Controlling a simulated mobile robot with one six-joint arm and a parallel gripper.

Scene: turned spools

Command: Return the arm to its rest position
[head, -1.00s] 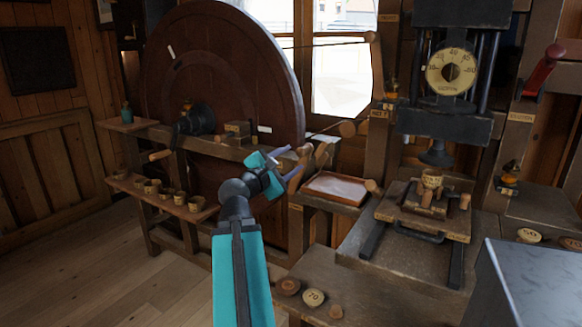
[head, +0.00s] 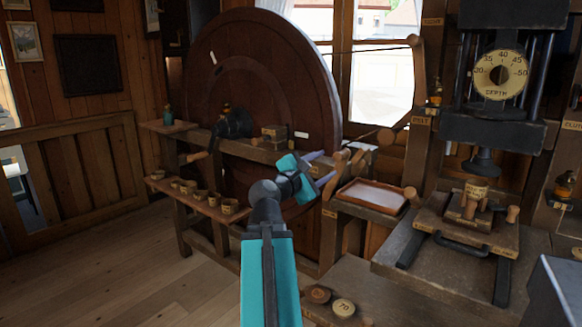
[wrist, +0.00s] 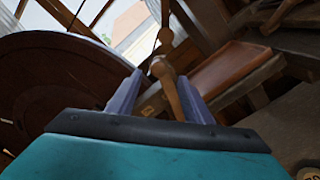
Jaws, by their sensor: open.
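My gripper (head: 326,169) is in the middle of the head view, in front of the big wooden wheel (head: 235,65) and left of a shallow tray (head: 370,195). Its two grey-purple fingers are apart with nothing seen held between them. In the wrist view my gripper (wrist: 158,97) shows both fingers spread. A wooden peg-like handle (wrist: 166,78) appears between them in that picture, behind the fingers; whether it is near cannot be told. My teal arm reaches up from the bottom of the head view.
A press with a depth dial (head: 500,74) stands at the right, with a spool (head: 476,189) under it on a sliding carriage (head: 468,229). Several small cups line a low shelf (head: 213,207) at left. Discs (head: 343,307) lie on the front bench. The floor (head: 130,270) at left is clear.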

